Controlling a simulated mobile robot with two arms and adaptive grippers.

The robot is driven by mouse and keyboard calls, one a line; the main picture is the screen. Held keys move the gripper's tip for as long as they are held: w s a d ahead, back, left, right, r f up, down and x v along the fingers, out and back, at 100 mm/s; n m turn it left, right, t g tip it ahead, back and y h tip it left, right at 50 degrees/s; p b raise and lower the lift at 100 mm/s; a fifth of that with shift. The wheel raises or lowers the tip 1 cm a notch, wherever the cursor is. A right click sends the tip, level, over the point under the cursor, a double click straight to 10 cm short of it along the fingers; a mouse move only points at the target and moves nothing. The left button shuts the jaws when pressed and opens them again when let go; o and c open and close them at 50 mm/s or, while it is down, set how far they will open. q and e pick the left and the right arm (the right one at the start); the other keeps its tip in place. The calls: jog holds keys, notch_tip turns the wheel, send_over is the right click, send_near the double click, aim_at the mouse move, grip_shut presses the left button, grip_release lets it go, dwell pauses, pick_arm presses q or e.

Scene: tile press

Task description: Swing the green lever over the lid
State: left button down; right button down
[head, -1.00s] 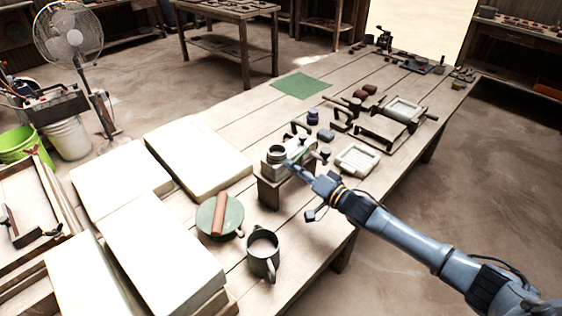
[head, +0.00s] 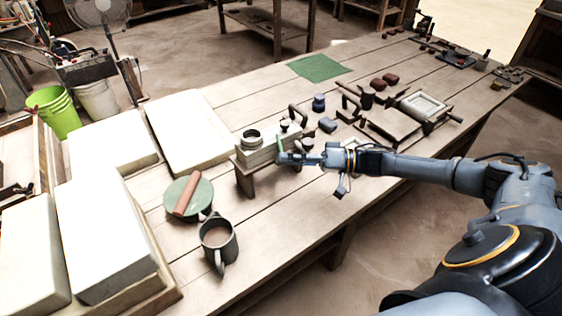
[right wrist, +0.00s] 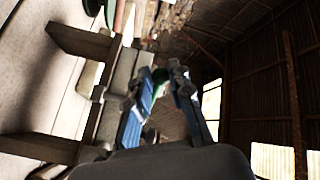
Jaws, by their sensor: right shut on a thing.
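The green lever (head: 281,145) stands up at the right end of a small press (head: 262,153), near the middle of the table. The press is a pale block on a wooden stand, with a dark-rimmed round piece (head: 251,136) on top; I cannot clearly tell the lid apart from it. My right gripper (head: 284,158) reaches in from the right and is shut on the lever, its fingers hiding the lower part. In the right wrist view, green of the lever (right wrist: 160,80) shows between the blue-grey fingertips (right wrist: 166,78). My left gripper is not in view.
A green disc with a brown roller (head: 187,197) and a dark mug (head: 218,242) stand in front of the press. Large pale slabs (head: 125,235) fill the left. Dark tools and a framed press (head: 422,105) lie beyond. Bare planks surround the green mat (head: 319,67).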

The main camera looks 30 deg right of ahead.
jog(key=shift+d+r+n+g+y+b, duration=0.1)
jog(key=shift+d+n+g+y+b, duration=0.3)
jog(key=shift+n+g+b, duration=0.35)
jog(key=shift+d+n+g+y+b, duration=0.4)
jog(key=shift+n+g+b, duration=0.15)
jog(key=shift+g+b, duration=0.25)
jog(key=c, duration=1.3)
grip_release()
jog(key=shift+o, duration=0.6)
jog(key=shift+g, duration=0.25)
jog(key=v, duration=1.2)
jog(key=shift+c, duration=0.2)
